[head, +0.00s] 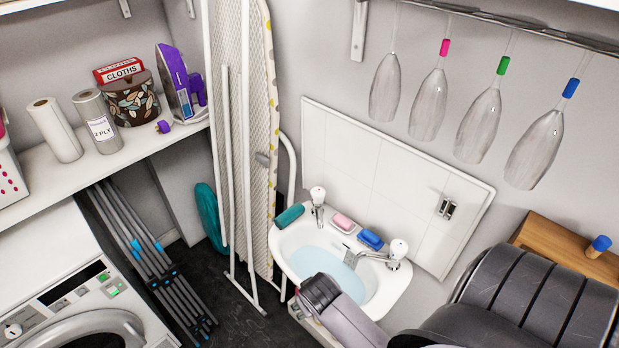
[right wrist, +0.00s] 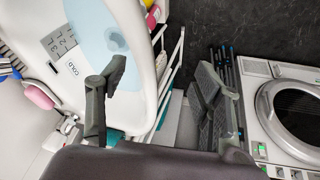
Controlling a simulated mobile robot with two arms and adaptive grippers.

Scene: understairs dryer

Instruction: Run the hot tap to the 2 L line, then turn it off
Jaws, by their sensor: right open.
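The white basin (head: 284,248) on the back wall holds pale blue water (head: 305,255). A white-topped tap (head: 318,197) stands at its left end and another tap (head: 397,251), its chrome spout over the water, at the right. A pale patch lies below this spout; I cannot tell if it is running water. In the right wrist view, a COLD label (right wrist: 75,68) and a numbered level scale (right wrist: 60,45) show on the basin; the water's edge is near the scale, its exact level unreadable. My right gripper (right wrist: 158,88) is open and empty, near the basin's front side. My left gripper is out of view.
A washing machine (head: 75,300) is at lower left.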

